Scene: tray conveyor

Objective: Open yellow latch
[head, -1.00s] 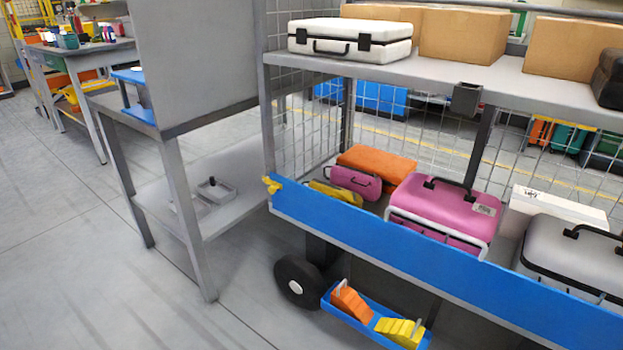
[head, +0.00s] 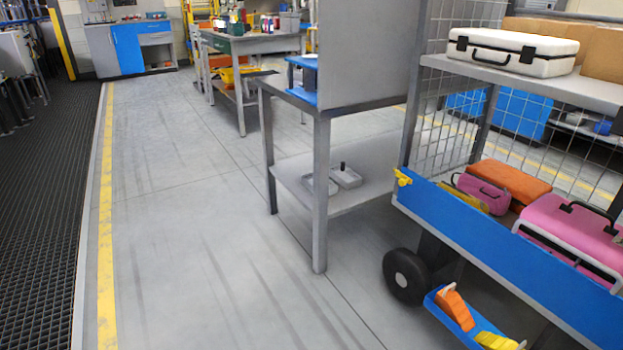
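The yellow latch (head: 403,178) sits at the left end of the blue front panel (head: 500,240) of a wheeled cart, at the top corner by the grey post. The panel stands upright along the cart's lower shelf. My gripper is not in view. I cannot make out from this distance how the latch is set.
Pink (head: 574,228) and orange (head: 510,182) cases lie behind the panel. A blue tray (head: 450,318) with orange and yellow wedges is low by the black wheel (head: 408,274). A grey table (head: 320,200) stands left of the cart. The floor (head: 200,240) further left is clear.

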